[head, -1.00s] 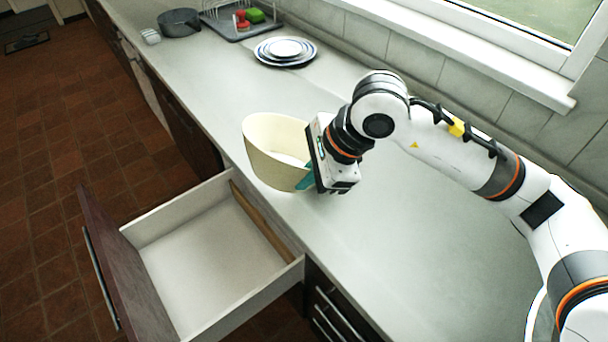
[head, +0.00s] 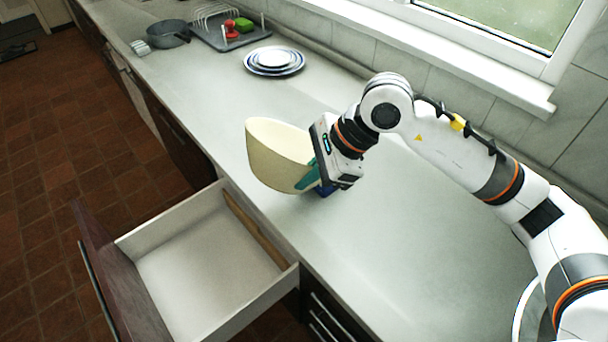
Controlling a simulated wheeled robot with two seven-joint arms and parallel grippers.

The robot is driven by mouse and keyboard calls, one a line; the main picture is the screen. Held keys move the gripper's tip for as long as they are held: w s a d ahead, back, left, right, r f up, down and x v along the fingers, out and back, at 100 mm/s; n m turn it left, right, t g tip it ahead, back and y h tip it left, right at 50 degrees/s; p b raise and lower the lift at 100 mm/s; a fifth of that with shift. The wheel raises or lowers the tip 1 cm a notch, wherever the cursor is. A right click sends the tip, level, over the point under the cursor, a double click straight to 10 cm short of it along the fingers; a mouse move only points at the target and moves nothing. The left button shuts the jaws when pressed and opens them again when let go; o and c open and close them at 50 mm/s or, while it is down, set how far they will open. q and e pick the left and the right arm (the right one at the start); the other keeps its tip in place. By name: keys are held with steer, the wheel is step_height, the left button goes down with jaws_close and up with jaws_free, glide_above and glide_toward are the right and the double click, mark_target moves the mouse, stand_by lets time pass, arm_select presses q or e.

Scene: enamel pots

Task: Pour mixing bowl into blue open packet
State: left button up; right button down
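The cream mixing bowl (head: 272,158) is tilted above the counter, its left side higher and its lower end toward the right. My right gripper (head: 312,178), with teal fingers, is shut on the bowl's right side; the wrist hides part of the grip. A small dark blue patch (head: 325,190) shows just under the gripper, beside the bowl's low end. It may be the blue open packet, but most of it is hidden and I cannot make out its opening. The bowl's contents are not visible. My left gripper is not in view.
An open, mostly empty drawer (head: 205,270) juts out below the counter edge. Stacked plates (head: 274,62), a grey pot (head: 168,34) and a dish rack (head: 215,25) with red and green items stand farther back. The counter (head: 400,255) on the near right is clear.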

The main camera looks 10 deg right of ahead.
steer(key=shift+w+d+r+m+g+y+p, duration=0.15)
steer(key=shift+w+d+r+g+y+p, duration=0.3)
steer(key=shift+r+p, duration=0.3)
steer(key=shift+w+d+r+m+g+y+p, duration=0.2)
steer(key=shift+d+r+y+p, duration=0.2)
steer(key=shift+r+y+p, duration=0.25)
steer(key=shift+w+d+r+m+g+y+p, duration=0.15)
steer(key=shift+w+d+r+g+y+p, duration=0.15)
steer(key=shift+d+r+y+p, duration=0.35)
steer(key=shift+w+d+r+m+g+y+p, duration=0.2)
steer(key=shift+w+d+r+g+y+p, duration=0.2)
steer(key=shift+w+d+r+y+p, duration=0.3)
steer(key=shift+w+d+r+m+g+y+p, duration=0.3)
steer(key=shift+r+y+p, duration=0.25)
steer(key=shift+p, duration=0.3)
steer(key=shift+d+f, duration=0.1)
steer(key=shift+d, duration=0.05)
steer(key=shift+w+d+r+m+g+y+b, duration=0.25)
steer(key=shift+w+d+y+b, duration=0.45)
steer(key=shift+b, duration=0.5)
steer(key=shift+w+d+r+m+g+y+b, duration=0.15)
steer(key=shift+w+d+r+g+y+b, duration=0.25)
steer(key=shift+d+b, duration=0.6)
steer(key=shift+w+d+r+m+g+y+b, duration=0.2)
steer(key=shift+w+d+y+b, duration=0.45)
steer(key=shift+b, duration=0.8)
steer(key=shift+s+a, duration=0.1)
steer(key=shift+a, duration=0.05)
